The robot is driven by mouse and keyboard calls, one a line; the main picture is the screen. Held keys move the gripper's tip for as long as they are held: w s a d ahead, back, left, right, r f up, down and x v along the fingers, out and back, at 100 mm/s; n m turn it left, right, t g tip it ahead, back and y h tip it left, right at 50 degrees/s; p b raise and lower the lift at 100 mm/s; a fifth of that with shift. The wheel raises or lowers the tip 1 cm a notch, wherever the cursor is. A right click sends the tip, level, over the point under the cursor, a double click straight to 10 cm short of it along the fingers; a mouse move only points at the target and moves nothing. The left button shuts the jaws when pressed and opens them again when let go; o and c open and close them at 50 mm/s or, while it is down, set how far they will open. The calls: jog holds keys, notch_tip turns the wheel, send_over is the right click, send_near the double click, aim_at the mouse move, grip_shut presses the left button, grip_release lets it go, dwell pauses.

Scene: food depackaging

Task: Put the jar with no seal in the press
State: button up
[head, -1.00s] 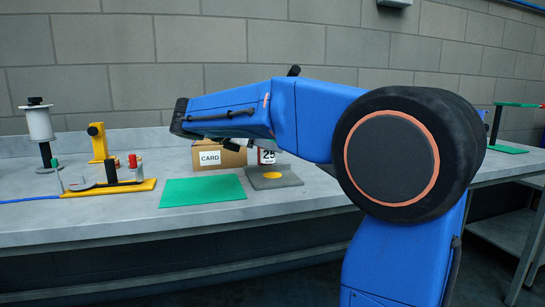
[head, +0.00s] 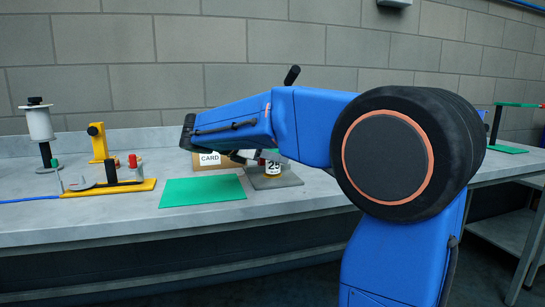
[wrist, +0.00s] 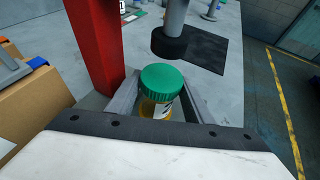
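A jar with a green ribbed lid and amber contents (wrist: 159,92) stands upright between my gripper's fingers (wrist: 160,112), which are shut on it. In the head view the jar (head: 273,170) shows a white number label, above the grey base plate (head: 289,180) of what looks like the press. I cannot tell whether it touches the plate. A red post (wrist: 98,45) rises beside the jar in the wrist view. A grey rod with a black foot (wrist: 170,42) is beyond it. My gripper (head: 247,157) is mostly hidden by my arm in the head view. No seal is discernible.
A cardboard box marked CARD (head: 209,160) stands close behind my wrist. A clear green mat (head: 203,191) lies left of the plate. Further left are a yellow fixture (head: 142,186), a yellow stand (head: 98,143) and a white spool (head: 39,122).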

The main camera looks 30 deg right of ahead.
jog(key=shift+o, duration=1.1)
jog(key=shift+r, duration=0.2)
jog(key=v, duration=1.2)
